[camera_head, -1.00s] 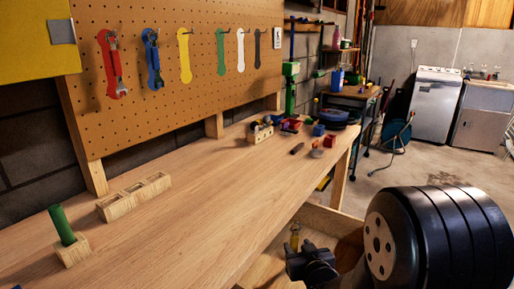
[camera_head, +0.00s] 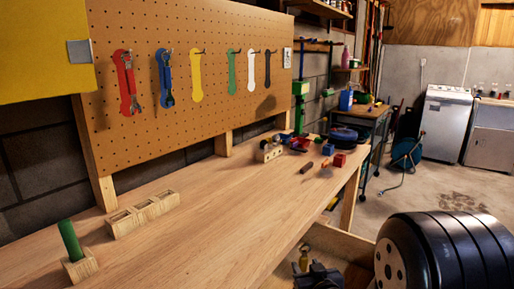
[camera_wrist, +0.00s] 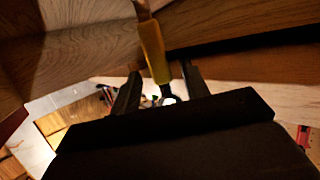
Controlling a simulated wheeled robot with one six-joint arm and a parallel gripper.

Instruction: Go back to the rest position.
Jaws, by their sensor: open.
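My gripper (camera_head: 318,272) is dark and shows at the bottom edge of the head view, low in front of the workbench, partly cut off. In the wrist view its two fingers (camera_wrist: 161,92) are apart. A yellow-handled tool (camera_wrist: 153,50) with a metal end shows between or just beyond the fingers; I cannot tell how far off it is.
The workbench (camera_head: 190,235) carries a wooden block with slots (camera_head: 143,213), a green cylinder in a block (camera_head: 70,240) and several small items at its far end. A pegboard (camera_head: 205,90) with tool outlines stands behind. Open floor (camera_head: 430,190) lies right.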

